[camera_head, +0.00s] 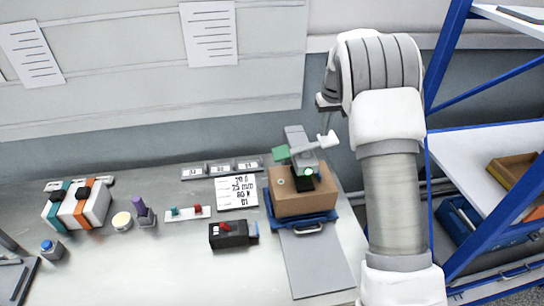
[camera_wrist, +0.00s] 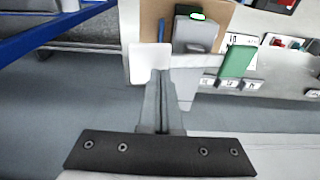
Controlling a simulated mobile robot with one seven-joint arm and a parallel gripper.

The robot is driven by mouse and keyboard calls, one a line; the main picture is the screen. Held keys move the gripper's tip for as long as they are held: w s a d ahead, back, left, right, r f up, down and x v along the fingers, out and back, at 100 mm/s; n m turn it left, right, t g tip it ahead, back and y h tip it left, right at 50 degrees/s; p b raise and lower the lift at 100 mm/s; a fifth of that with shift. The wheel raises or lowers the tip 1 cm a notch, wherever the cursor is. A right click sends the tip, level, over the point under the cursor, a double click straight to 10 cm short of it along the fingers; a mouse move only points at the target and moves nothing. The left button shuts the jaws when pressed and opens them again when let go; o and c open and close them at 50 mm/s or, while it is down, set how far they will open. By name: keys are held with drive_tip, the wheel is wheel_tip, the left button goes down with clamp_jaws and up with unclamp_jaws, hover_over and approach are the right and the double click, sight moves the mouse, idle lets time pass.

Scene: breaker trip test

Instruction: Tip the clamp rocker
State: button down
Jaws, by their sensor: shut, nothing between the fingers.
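The clamp rocker (camera_head: 308,147) is a pale bar with a green pad (camera_head: 281,153) at its left end and a white pad (camera_head: 329,140) at its right end. It sits across a grey device on a brown box. In the wrist view the white pad (camera_wrist: 149,62) is at upper centre-left and the green pad (camera_wrist: 237,61) to its right. My gripper (camera_wrist: 161,88) is shut and empty, its fingertips showing right by the white pad. Whether they touch it I cannot tell. A green light (camera_head: 308,172) is lit on the device. In the head view the fingers cannot be made out.
The brown box (camera_head: 303,202) stands on a blue base near the bench's right edge. A black unit with a red switch (camera_head: 229,234), a printed card (camera_head: 236,193) and a small switch strip (camera_head: 187,213) lie left of it. A blue-framed shelf (camera_head: 485,165) stands at right.

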sight(323, 139)
drive_tip(key=shift+a+f+b, duration=0.1)
drive_tip(key=shift+f+b, duration=0.75)
drive_tip(key=shift+f, duration=0.65)
drive_tip(key=shift+r, duration=0.1)
drive_tip(key=shift+r+p, duration=2.35)
drive_tip(key=shift+r, duration=1.25)
